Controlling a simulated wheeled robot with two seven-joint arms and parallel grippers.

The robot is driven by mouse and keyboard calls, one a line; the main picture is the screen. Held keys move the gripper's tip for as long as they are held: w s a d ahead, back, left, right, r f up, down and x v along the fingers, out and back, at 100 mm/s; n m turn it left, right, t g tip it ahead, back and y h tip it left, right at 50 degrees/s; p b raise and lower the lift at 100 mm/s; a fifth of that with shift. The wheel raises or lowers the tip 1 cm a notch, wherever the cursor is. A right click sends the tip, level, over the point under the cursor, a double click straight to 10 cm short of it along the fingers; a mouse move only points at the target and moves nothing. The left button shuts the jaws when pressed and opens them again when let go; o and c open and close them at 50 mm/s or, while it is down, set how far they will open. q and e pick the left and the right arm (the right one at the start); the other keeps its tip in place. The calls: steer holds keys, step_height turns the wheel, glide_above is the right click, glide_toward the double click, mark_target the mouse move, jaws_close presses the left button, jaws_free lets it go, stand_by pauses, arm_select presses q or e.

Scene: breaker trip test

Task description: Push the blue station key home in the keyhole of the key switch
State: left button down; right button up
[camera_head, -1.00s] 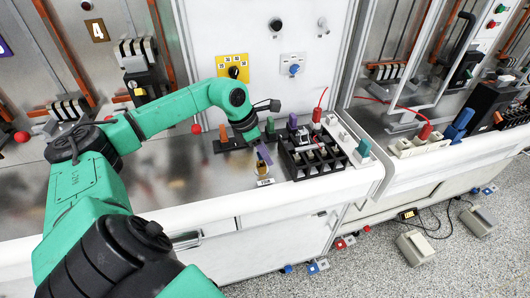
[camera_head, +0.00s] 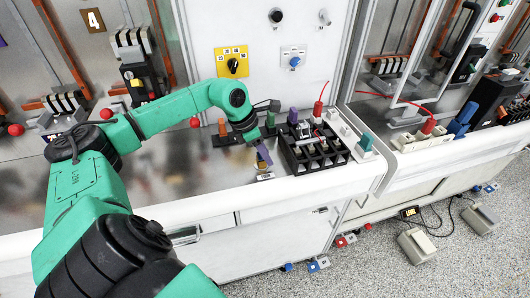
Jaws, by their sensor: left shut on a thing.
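My left gripper (camera_head: 259,148) is low over the front of the metal bench top, left of a black compartment tray. It is shut on a small blue-violet piece (camera_head: 264,156), which tilts down toward the bench edge. At this size I cannot tell whether this piece is the station key. On the upright white panel behind, a small white plate (camera_head: 293,50) carries a round blue part (camera_head: 294,62). This may be the key switch, but no keyhole can be made out. The held piece is well in front of and below that plate. My right gripper is not in view.
The black tray (camera_head: 301,171) with small parts stands right of my gripper. A small labelled brass-coloured item (camera_head: 265,177) lies just below the held piece. A yellow plate with a black dial (camera_head: 232,66) is left of the white plate. The bench left of my gripper is largely clear.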

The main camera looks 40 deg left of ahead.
arm_select(q)
steer(key=shift+f, duration=0.3)
steer(key=shift+c, duration=1.8)
jaws_free()
steer(key=shift+r, duration=0.1)
steer(key=b+v, duration=0.3)
steer(key=v, duration=0.4)
steer(key=shift+s+a, duration=0.1)
steer(key=shift+a, duration=0.1)
steer(key=v, duration=0.7)
steer(key=shift+r+b, duration=0.2)
steer(key=shift+b, duration=0.1)
steer(key=shift+d, duration=0.2)
